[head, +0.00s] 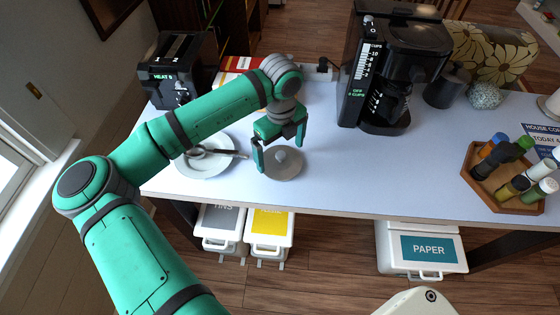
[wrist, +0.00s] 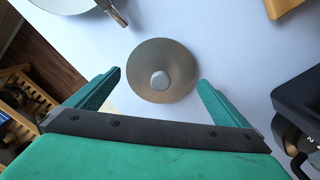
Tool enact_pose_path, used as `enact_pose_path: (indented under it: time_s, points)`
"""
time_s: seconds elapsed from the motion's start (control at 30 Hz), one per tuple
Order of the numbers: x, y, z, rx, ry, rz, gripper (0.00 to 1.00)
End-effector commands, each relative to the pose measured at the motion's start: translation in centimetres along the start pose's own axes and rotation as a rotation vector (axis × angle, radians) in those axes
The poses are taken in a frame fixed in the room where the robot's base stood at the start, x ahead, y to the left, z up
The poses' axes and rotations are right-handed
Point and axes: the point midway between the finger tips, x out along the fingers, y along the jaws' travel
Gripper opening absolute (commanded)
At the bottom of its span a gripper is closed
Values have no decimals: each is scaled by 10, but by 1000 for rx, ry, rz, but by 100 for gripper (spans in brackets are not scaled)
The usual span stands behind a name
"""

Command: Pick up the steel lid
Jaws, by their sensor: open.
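The steel lid (head: 283,165) is a grey disc with a round pale knob, lying flat on the white table near its front edge. In the wrist view the lid (wrist: 162,71) lies ahead of the fingertips, with its knob roughly midway between them. My gripper (head: 281,159) is open above the lid, with one finger to each side of the knob. In the wrist view my gripper (wrist: 159,79) shows both green fingers apart and nothing between them in contact. I cannot tell the exact height of the fingertips above the lid.
A white plate (head: 190,166) with cutlery sits just left of the lid. A toaster (head: 183,70) stands at the back left and a coffee maker (head: 385,70) at the back right. A wooden tray of bottles (head: 480,183) is at the far right. The table between lid and tray is clear.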

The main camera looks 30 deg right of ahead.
Motion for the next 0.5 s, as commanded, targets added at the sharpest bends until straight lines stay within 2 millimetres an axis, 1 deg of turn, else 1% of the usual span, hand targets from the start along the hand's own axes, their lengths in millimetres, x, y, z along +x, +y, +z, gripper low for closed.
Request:
enact_pose_path:
  time_s: [0.03,0.13,0.4,0.43,0.47,0.5]
  points:
    - [6,0,0,0,1,1,100]
    - [15,0,-1,0,1,1,100]
    - [18,-1,-1,1,1,-1,100]
    - [18,-1,-1,1,1,-1,98]
    - [18,-1,-1,0,1,-1,90]
    - [18,0,-1,0,1,-1,81]
